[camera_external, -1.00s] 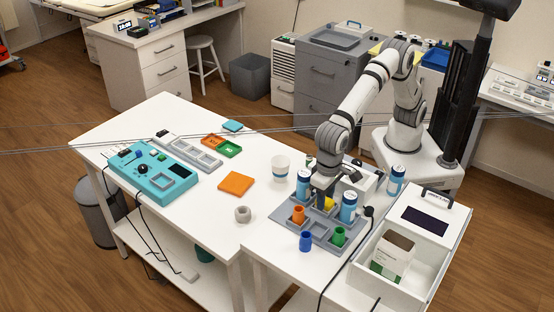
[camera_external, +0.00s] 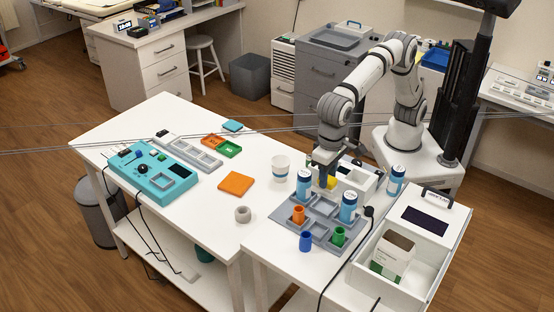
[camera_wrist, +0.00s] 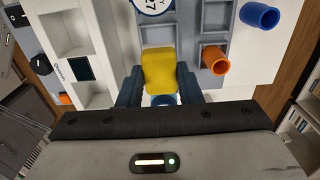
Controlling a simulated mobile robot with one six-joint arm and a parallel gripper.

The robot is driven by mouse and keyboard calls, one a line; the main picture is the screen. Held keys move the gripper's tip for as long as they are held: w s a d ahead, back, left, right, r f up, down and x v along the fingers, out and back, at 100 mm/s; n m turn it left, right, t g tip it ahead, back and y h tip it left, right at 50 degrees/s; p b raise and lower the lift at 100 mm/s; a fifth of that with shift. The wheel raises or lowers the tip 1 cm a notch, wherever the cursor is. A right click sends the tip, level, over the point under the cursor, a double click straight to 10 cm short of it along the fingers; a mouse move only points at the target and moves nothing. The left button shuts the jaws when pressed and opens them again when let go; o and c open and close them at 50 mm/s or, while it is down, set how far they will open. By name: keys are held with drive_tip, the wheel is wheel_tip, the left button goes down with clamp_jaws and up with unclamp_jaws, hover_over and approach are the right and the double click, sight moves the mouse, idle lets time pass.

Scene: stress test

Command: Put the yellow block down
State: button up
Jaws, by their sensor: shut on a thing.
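The yellow block (camera_external: 331,183) is held by my gripper (camera_external: 326,184) above the back of the grey compartment tray (camera_external: 283,213). In the wrist view the yellow block (camera_wrist: 159,72) sits between the two dark fingers of my gripper (camera_wrist: 160,73), which are shut on its sides. The tray's walls and several compartments show beyond it in the wrist view (camera_wrist: 186,32). The block appears raised clear of the tray in the outside view. The arm partly hides the block there.
An orange cup (camera_external: 298,214) and a green cup (camera_external: 338,236) are in front. A blue cup (camera_external: 306,241) stands by the tray's front edge.

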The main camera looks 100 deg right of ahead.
drive_tip(key=shift+r, duration=1.1)
drive_tip(key=r, duration=0.4)
drive_tip(key=shift+w+d+r, duration=0.2)
drive_tip(key=shift+d+r, duration=0.1)
drive_tip(key=shift+r, duration=0.05)
drive_tip(key=w+d+p, duration=0.1)
drive_tip(key=w+d, duration=0.2)
drive_tip(key=d, duration=0.9)
drive_tip(key=w+d+p, duration=0.2)
drive_tip(key=d, duration=1.1)
drive_tip(key=w+d+p, duration=0.1)
drive_tip(key=w+d, duration=0.2)
drive_tip(key=d, duration=0.9)
drive_tip(key=f, duration=1.9)
drive_tip(key=shift+s+a, duration=0.15)
drive_tip(key=shift+a, duration=0.05)
drive_tip(key=shift+f, duration=2.3)
drive_tip(key=shift+f, duration=0.1)
